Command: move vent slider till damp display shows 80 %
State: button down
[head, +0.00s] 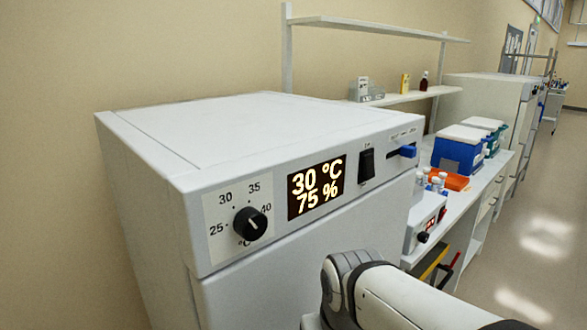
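The white cabinet (150,215) fills the left and middle of the head view. Its dark display (316,187) reads 30 °C above 75 %. The vent slider, a blue tab (408,151), sticks out near the right end of the front panel. A small printed scale (403,134) sits just above it; its marks are too small to read. My gripper is not in view. Only a part of my arm shows at the bottom, below the panel and apart from the slider.
A black dial (250,223) marked in °C is left of the display, and a black rocker switch (367,165) is right of it. Open floor (540,235) lies right.

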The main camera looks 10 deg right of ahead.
aim_at(407, 152)
jog(key=z, duration=0.5)
jog(key=k, duration=0.35)
jog(key=z, duration=0.25)
jog(key=i, duration=0.5)
jog(key=z, duration=0.05)
